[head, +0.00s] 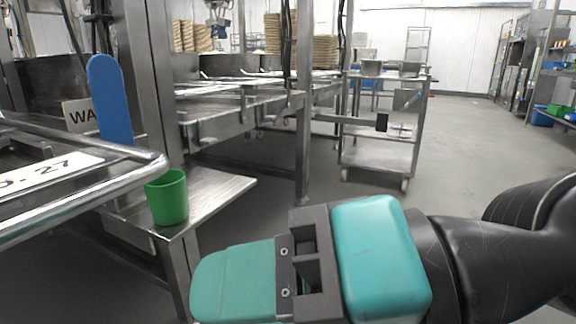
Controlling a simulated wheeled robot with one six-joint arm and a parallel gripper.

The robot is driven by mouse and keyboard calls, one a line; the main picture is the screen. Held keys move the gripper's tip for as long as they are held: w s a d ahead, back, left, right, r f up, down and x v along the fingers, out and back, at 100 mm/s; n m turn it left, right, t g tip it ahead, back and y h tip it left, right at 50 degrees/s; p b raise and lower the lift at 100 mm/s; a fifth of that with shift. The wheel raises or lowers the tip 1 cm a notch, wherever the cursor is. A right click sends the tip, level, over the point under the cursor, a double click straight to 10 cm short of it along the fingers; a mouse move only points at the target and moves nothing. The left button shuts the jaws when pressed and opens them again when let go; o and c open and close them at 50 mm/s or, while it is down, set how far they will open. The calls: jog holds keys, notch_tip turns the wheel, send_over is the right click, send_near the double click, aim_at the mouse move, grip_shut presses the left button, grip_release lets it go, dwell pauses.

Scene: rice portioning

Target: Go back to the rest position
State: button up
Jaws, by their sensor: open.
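My gripper (238,283), dark grey with teal parts, is in the lower middle of the head view at the end of my black arm, which comes in from the right. It is open, and I see nothing held in it. Part of its far side is hidden by its own body. A green cup (167,198) stands upright on a steel shelf (222,185) to the left, apart from my gripper. A blue paddle-shaped thing (109,98) stands upright behind the rail, left of the cup.
A steel rail frame (150,172) with a numbered label juts in at the left. Steel posts and long worktables (240,100) stand behind. A wheeled steel cart (378,150) is in the back middle. Open grey floor (465,145) lies to the right.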

jog(key=w+d+r+n+h+p, duration=0.1)
jog(key=w+d+h+p, duration=0.1)
jog(key=d+h+p, duration=0.5)
jog(key=w+d+n+h+p, duration=0.1)
jog(key=w+d+h+p, duration=0.15)
jog(key=d, duration=0.85)
notch_tip(320, 180, up, 37)
jog(key=h+p, duration=0.1)
jog(key=p, duration=3.5)
jog(key=shift+s+d+g+p, duration=0.15)
jog(key=shift+d+g+p, duration=0.15)
jog(key=shift+p, duration=0.1)
jog(key=shift+a, duration=0.1)
